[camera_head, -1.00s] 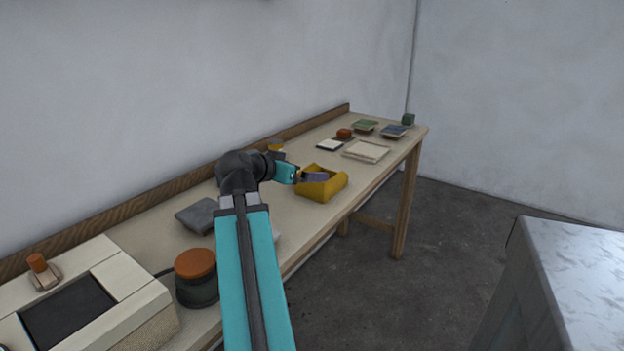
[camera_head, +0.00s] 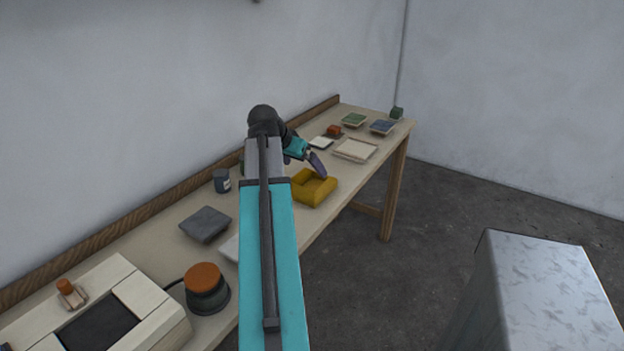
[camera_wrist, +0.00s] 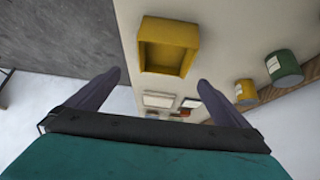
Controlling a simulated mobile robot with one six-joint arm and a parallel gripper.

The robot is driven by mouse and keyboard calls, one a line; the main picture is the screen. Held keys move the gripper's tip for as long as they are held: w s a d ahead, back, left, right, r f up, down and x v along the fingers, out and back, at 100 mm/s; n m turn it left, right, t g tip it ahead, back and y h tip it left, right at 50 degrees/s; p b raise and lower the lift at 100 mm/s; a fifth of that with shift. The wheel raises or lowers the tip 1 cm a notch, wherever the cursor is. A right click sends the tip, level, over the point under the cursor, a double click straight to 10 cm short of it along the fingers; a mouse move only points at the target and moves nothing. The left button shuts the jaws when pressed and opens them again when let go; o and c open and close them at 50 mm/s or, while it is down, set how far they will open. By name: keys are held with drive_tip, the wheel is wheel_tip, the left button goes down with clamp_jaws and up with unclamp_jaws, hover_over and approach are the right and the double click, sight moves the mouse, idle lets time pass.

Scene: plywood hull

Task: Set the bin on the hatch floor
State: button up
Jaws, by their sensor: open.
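The yellow open-topped bin (camera_head: 314,188) sits on the workbench near its front edge. It also shows in the wrist view (camera_wrist: 166,62), beyond my fingertips, and looks empty. My gripper (camera_head: 318,165) is just behind and above the bin in the head view. In the wrist view my gripper (camera_wrist: 159,78) has its two purple fingers wide apart with nothing between them. The fingers look apart from the bin. I cannot pick out a hatch floor in these views.
The workbench (camera_head: 150,243) holds a grey slab (camera_head: 205,224), an orange-topped round device (camera_head: 206,289), a cream console (camera_head: 140,297) and a shallow cream tray (camera_head: 355,150). Cans stand near the wall. A grey metal block (camera_head: 540,285) stands at right, across open floor.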

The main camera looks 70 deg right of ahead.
drive_tip(key=r+y+p, duration=0.1)
drive_tip(key=p, duration=0.2)
drive_tip(key=d+r+t+y+p, duration=0.1)
drive_tip(key=r+p, duration=0.1)
drive_tip(key=p, duration=0.1)
drive_tip(key=shift+d+y, duration=0.1)
drive_tip(key=shift+y, duration=0.2)
drive_tip(key=shift+f, duration=0.2)
drive_tip(key=p, duration=0.2)
approach(315, 189)
drive_tip(key=shift+s+r, duration=0.2)
idle(0.3)
drive_tip(key=shift+p+x, duration=0.95)
drive_tip(key=shift+x, duration=1.65)
drive_tip(key=shift+w, duration=0.15)
drive_tip(key=shift+c, duration=0.4)
